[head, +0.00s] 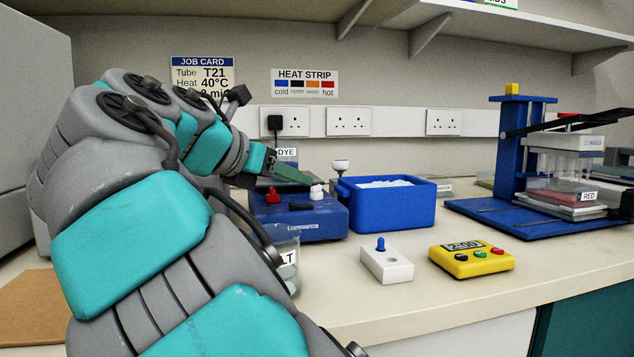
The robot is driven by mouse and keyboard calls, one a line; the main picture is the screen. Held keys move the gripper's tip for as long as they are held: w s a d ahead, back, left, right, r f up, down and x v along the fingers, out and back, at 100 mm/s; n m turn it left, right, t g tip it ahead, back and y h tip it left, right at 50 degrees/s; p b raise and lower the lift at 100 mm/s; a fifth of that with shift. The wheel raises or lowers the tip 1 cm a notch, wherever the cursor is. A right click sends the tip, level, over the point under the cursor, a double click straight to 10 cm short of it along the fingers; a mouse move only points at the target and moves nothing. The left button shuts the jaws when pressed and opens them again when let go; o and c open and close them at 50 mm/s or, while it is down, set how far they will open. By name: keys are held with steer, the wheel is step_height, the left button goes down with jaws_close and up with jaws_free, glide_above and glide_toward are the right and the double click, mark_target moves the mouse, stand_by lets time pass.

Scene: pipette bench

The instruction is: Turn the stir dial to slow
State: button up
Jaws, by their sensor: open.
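A low blue instrument (325,226) with lettering on its front stands on the bench, left of centre. My gripper (290,174) is open and hangs above the back of the instrument, apart from both parts as far as I can see. Its fingers show edge-on, and my arm fills the left of the view and hides part of the bench.
A blue tub (395,210) with white contents stands right of the instrument. A labelled clear vessel (287,262) is in front, partly behind my arm. A white block (386,264) with a blue peg and a yellow timer (470,260) lie forward. A blue stand (510,150) is right.

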mark_target(316, 186)
steer(key=b+x, duration=0.1)
steer(key=x, duration=0.6)
steer(key=shift+w+d+f, duration=0.1)
steer(key=shift+w+d, duration=0.1)
steer(key=shift+w, duration=0.05)
jaws_close()
